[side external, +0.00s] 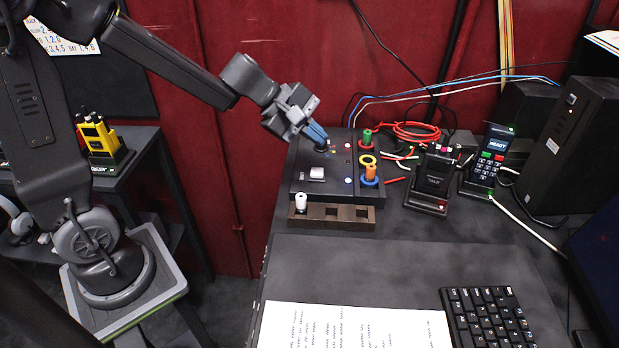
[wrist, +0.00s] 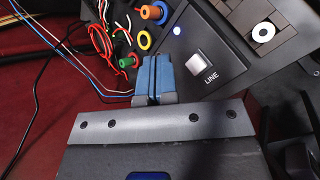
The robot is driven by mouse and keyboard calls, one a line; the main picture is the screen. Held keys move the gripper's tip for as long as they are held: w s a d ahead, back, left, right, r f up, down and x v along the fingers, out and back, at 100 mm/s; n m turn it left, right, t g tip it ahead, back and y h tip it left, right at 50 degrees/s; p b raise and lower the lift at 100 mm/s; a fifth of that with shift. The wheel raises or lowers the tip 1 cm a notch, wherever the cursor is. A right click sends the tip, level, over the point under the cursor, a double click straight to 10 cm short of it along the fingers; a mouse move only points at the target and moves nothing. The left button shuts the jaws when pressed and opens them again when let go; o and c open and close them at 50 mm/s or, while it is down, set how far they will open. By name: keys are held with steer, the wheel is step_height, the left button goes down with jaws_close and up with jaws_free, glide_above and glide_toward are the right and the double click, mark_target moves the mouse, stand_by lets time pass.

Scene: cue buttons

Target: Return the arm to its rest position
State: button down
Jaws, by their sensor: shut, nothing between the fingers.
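My gripper (side external: 316,133) is shut and empty, with its blue fingertips together above the back left part of the dark control panel (side external: 335,207). In the wrist view the blue fingers (wrist: 153,76) are pressed side by side in front of the panel. I cannot tell whether the fingertips touch the panel. My arm reaches out from its base at the left, over the gap to the desk. A square light button (wrist: 202,63) marked LINE is beside the fingers in the wrist view; it also shows in the side view (side external: 317,172).
A radio (side external: 434,175), a keypad terminal (side external: 487,160) and cables are to the right. Paper (side external: 350,328) and a keyboard (side external: 488,315) lie in front.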

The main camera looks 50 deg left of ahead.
steer(key=s+d+r+m+g, duration=0.1)
steer(key=s+d+r+m, duration=0.15)
steer(key=s+m, duration=0.2)
steer(key=s+d+r+m, duration=0.1)
steer(key=s+r+m, duration=0.2)
steer(key=s+m, duration=0.15)
steer(key=s+a+m+y, duration=0.5)
steer(key=s+m, duration=0.3)
steer(key=s, duration=0.3)
steer(key=shift+s+r+y, duration=0.2)
steer(key=shift+r+y, duration=0.05)
steer(key=shift+y, duration=0.35)
